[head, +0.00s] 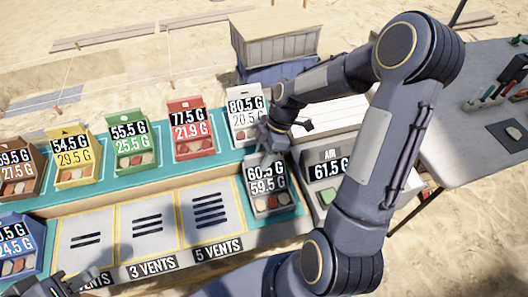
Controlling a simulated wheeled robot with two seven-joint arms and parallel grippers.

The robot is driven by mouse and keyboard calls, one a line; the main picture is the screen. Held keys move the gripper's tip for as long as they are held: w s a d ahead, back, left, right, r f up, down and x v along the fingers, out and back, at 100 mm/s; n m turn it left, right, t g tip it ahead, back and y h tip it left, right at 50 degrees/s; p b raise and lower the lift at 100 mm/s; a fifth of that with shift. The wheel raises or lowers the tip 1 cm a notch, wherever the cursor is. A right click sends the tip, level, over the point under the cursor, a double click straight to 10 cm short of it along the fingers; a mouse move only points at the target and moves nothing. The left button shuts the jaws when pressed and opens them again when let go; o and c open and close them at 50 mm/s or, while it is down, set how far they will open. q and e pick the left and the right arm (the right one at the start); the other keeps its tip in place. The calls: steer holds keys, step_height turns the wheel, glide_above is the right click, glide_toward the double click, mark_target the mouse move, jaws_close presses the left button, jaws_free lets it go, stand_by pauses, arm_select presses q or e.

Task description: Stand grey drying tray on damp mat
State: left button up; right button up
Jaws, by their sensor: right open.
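The grey drying tray (283,207) stands upright at the right end of the bench, marked 60.5 G and 59.5 G, with several small pieces in its front. It is on a teal surface (297,221) to the right of the vent panels. My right gripper (272,150) is open, just above and behind the tray's back panel. I cannot tell whether it touches the tray. My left gripper (62,286) is at the bottom left edge, partly cut off, and its jaws are unclear. No surface is labelled as the damp mat, so I cannot tell which it is.
Brown, yellow (78,177), green (133,164), red (192,148) and white (246,139) trays line the back teal strip. A blue tray (12,262) is at the left. Vent panels (147,226) lie bare in front. A device reading AIR 61.5 G (319,158) stands right.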

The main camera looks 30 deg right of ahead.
steer(key=shift+r, duration=0.3)
steer(key=v, duration=1.1)
steer(key=s+a+r+m+t, duration=0.2)
steer(key=s+a+m+t, duration=0.1)
steer(key=s+m, duration=0.5)
steer(key=s+a+r+m+t, duration=0.2)
steer(key=s+a+m, duration=0.3)
steer(key=s+m, duration=0.3)
steer(key=shift+s+a+r+m+t+h, duration=0.25)
steer(key=shift+s+m+t+h, duration=0.15)
steer(key=shift+s, duration=0.2)
